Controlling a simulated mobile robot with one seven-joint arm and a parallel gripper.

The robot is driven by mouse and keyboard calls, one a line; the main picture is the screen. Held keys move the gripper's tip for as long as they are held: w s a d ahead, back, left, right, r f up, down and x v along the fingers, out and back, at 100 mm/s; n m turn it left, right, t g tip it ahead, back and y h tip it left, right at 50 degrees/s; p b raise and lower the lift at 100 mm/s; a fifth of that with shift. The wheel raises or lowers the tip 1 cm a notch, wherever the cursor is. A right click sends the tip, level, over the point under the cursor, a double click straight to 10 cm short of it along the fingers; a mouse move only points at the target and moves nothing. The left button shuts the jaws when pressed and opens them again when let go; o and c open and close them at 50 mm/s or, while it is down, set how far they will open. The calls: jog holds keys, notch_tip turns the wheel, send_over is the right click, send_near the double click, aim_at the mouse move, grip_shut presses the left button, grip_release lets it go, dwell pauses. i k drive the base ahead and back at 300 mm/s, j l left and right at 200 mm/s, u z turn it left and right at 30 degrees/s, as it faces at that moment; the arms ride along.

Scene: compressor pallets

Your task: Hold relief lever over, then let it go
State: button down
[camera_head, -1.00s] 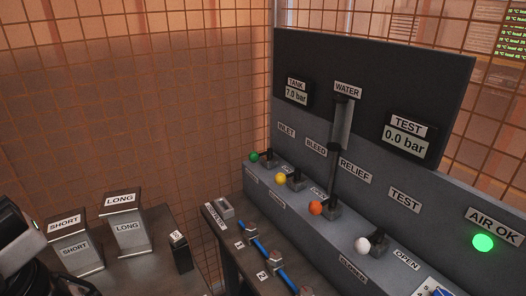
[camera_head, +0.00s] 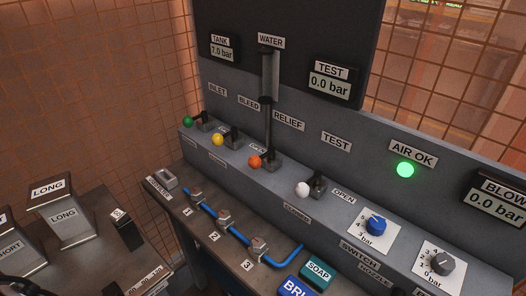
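The relief lever with its orange ball knob (camera_head: 255,161) sits on the grey panel ledge below the RELIEF label (camera_head: 289,121). Its knob points to the left of its dark base, towards the bleed lever. The TEST display (camera_head: 331,88) reads 0.0 bar and the TANK display (camera_head: 223,49) reads 7.0 bar. Nothing touches the relief lever. My gripper is not in view; only a dark piece at the bottom left corner shows, perhaps part of my arm.
Beside it stand a green lever (camera_head: 188,121), a yellow lever (camera_head: 218,139) and a white lever (camera_head: 302,189). A blue knob (camera_head: 376,225) and a grey knob (camera_head: 441,263) are to the right. LONG bin (camera_head: 66,219) stands left. The AIR OK lamp (camera_head: 405,170) glows green.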

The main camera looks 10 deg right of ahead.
aim_at(254, 162)
jog(key=j+z, duration=0.85)
jog(key=z, duration=0.15)
